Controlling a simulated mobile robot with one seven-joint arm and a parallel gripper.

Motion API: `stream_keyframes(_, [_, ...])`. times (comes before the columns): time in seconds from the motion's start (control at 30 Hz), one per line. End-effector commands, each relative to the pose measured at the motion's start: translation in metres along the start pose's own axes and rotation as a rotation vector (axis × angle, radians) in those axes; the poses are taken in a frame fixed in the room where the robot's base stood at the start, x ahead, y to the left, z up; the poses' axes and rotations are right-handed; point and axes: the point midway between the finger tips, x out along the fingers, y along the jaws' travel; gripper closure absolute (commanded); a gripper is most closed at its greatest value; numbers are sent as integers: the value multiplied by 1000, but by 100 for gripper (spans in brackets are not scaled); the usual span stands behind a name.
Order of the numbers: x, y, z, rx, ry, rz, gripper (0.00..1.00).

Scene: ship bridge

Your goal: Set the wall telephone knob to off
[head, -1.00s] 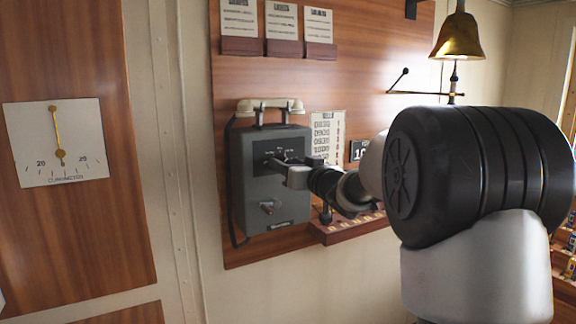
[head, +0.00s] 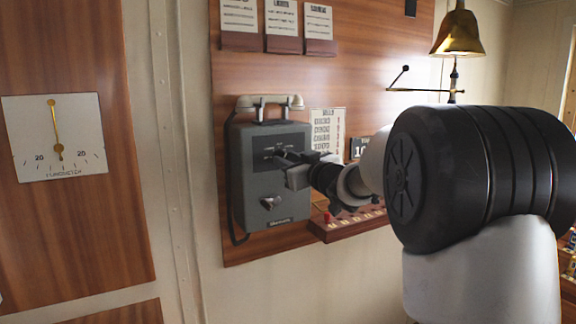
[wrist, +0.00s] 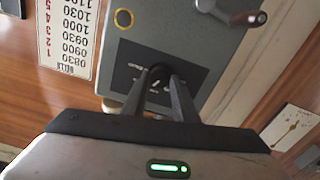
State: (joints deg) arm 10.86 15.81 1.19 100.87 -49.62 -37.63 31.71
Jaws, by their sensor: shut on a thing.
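The grey wall telephone (head: 262,205) hangs on the wooden panel, with a pale handset (head: 270,102) lying across its top. Its knob (wrist: 158,72) sits on a dark plate (wrist: 190,66) on the front and shows as a dark round shape between my fingers in the wrist view. My gripper (head: 284,160) reaches in from the right and is shut on the knob. The fingers (wrist: 161,92) hide most of the knob and part of the dial markings, so its setting cannot be read.
A crank handle (head: 270,202) sticks out from the telephone's lower front. A printed bell card (head: 326,135) hangs to its right, above a wooden shelf with switches (head: 345,225). A brass bell (head: 458,34) hangs at the upper right. A clinometer (head: 56,138) is on the left wall.

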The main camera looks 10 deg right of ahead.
Motion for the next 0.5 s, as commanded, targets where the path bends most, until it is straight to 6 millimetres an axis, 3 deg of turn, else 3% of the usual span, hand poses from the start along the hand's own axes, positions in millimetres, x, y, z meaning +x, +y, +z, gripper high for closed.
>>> stream_keyframes(0.5, [0,-1,4,-492,0,0,96])
